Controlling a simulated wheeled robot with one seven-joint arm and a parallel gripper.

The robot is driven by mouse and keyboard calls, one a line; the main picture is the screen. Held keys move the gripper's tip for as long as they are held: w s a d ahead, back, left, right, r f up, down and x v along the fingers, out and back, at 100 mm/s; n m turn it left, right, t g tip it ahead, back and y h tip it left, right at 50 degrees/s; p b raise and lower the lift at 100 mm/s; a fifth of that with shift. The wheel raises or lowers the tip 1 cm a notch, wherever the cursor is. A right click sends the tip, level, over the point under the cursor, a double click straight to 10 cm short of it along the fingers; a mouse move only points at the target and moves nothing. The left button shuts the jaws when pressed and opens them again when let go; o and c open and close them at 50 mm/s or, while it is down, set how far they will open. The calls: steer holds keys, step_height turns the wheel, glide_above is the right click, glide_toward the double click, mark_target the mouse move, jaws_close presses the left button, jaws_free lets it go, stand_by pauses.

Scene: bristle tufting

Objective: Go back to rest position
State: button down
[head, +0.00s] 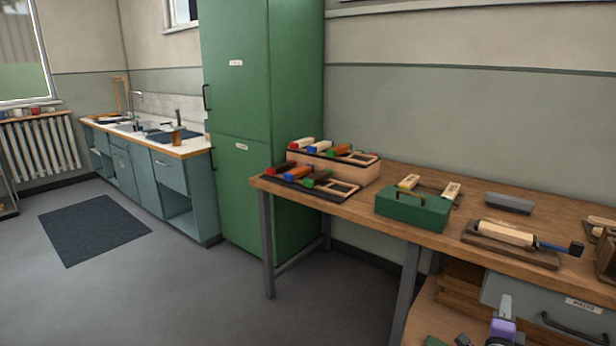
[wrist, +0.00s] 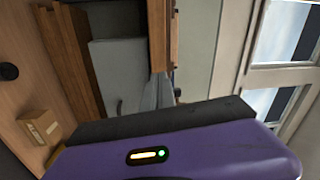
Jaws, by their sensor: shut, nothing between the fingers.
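My gripper (head: 505,308) shows at the bottom right of the head view, in front of the workbench (head: 390,172) and below its top. Its grey end points up, above a purple part of my arm. It is shut and holds nothing. In the wrist view a purple housing with a small lit indicator fills the lower part, and the fingertips cannot be made out there.
On the bench stand a stepped rack with coloured blocks (head: 333,157), a green box (head: 412,211), a wooden roller on a board (head: 505,234) and a grey block (head: 508,203). A grey drawer (head: 560,308) hangs below. Open floor (head: 170,275) lies left.

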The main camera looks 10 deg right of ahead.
steer(key=s+a+r+n+t+y+p, duration=0.3)
steer(key=s+a+n+y, duration=0.1)
steer(key=s+a+n, duration=0.75)
steer(key=s+a+r+n+t+y+p, duration=0.25)
steer(key=s+a+r+n+y, duration=0.2)
steer(key=s+a+n, duration=0.7)
steer(key=s+a+r+n+g+y+p, duration=0.1)
steer(key=s+a+r+y+p, duration=0.1)
steer(key=s+a, duration=0.7)
steer(key=s+a+r+n+g+y+p, duration=0.1)
steer(key=s+a+r+g+y+p, duration=0.1)
steer(key=s+a+r, duration=0.3)
steer(key=s+a+y+p, duration=0.1)
steer(key=s+a, duration=0.2)
steer(key=s, duration=0.2)
steer(key=shift+s+a+r+y, duration=0.3)
steer(key=shift+a+y, duration=0.05)
